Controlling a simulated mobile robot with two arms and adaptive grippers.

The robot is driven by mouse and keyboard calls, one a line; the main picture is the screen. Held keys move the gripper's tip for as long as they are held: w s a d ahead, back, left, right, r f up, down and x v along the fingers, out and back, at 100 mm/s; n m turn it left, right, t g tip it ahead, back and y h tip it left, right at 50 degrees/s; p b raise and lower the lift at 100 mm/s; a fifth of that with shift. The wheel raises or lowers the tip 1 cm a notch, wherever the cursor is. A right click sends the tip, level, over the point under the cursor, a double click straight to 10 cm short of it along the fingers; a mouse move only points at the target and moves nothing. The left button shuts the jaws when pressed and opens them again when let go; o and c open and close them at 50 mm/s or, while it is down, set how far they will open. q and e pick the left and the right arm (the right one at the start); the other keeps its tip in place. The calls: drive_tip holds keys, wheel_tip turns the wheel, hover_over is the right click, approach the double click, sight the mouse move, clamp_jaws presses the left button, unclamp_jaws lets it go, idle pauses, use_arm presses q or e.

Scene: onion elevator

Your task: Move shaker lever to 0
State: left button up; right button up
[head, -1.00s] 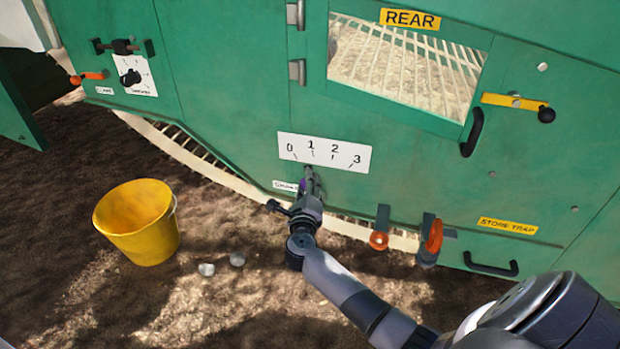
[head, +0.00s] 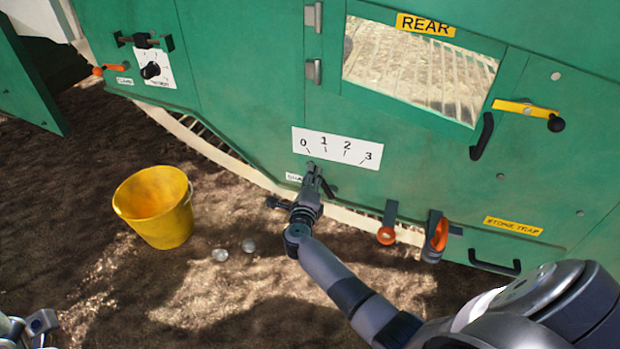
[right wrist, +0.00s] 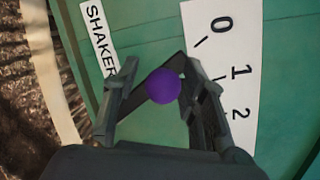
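The shaker lever's purple knob (right wrist: 163,86) shows in the right wrist view between the two fingers of my right gripper (right wrist: 160,78). The fingers are apart, with a small gap beside the knob. A dark bar runs behind the knob. In the head view my right gripper (head: 316,182) is just below the white scale (head: 337,148) marked 0 to 3, at its left part, and the knob is hidden. The SHAKER label (right wrist: 101,40) is beside the fingers. A grey part of my left gripper (head: 32,326) shows at the lower left corner; its fingers are unclear.
The green machine wall (head: 250,90) fills the back. Two orange-ended handles (head: 386,235) (head: 438,233) hang right of my right gripper. A yellow bucket (head: 155,210) and two pale balls (head: 220,255) (head: 248,245) are on the ground to the left.

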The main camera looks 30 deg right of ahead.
drive_tip(key=shift+o, duration=0.4)
drive_tip(key=shift+s, duration=0.15)
drive_tip(key=v, duration=1.1)
drive_tip(key=shift+s+a, duration=0.25)
drive_tip(key=shift+a, duration=0.05)
